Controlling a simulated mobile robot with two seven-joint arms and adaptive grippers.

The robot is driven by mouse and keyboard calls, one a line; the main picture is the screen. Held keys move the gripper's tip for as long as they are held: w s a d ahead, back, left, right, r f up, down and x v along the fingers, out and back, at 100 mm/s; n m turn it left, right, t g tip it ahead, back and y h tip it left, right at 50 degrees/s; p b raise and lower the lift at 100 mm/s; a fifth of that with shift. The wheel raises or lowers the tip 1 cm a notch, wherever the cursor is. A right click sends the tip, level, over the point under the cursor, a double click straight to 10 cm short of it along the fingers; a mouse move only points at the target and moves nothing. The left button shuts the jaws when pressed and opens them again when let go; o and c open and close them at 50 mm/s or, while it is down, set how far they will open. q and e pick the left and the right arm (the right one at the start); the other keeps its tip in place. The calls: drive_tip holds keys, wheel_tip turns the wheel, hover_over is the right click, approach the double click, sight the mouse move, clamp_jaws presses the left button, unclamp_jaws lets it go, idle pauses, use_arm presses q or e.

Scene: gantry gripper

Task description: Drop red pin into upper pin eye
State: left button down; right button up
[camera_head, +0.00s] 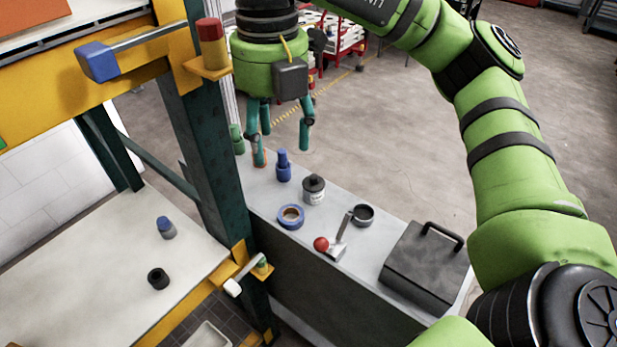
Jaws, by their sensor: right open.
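A red-topped pin (211,35) stands upright at the yellow upper pin eye bracket (206,70) on the dark green post. Its lower part looks yellowish-brown; how deep it sits in the eye cannot be seen. My right gripper (280,134) hangs just right of this bracket, above the grey bench, with teal fingers spread, pointing down and empty. The fingers are apart from the red pin. My left gripper is not in view.
On the grey bench (262,197) are a blue pin (283,167), a green piece (237,139), a bottle (314,189), blue tape (291,217), a red-knobbed tool (321,244) and a black case (425,265). A blue-ended lever (98,62) juts out left of the post.

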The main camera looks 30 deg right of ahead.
drive_tip(key=w+d+f+n, duration=0.1)
drive_tip(key=d+f+n, duration=0.2)
drive_tip(key=f+n, duration=0.3)
drive_tip(key=w+d+f+n, duration=0.1)
drive_tip(key=d+f+n, duration=0.3)
drive_tip(key=f, duration=0.5)
drive_tip(key=shift+w+n, duration=0.3)
drive_tip(key=shift+n, duration=0.7)
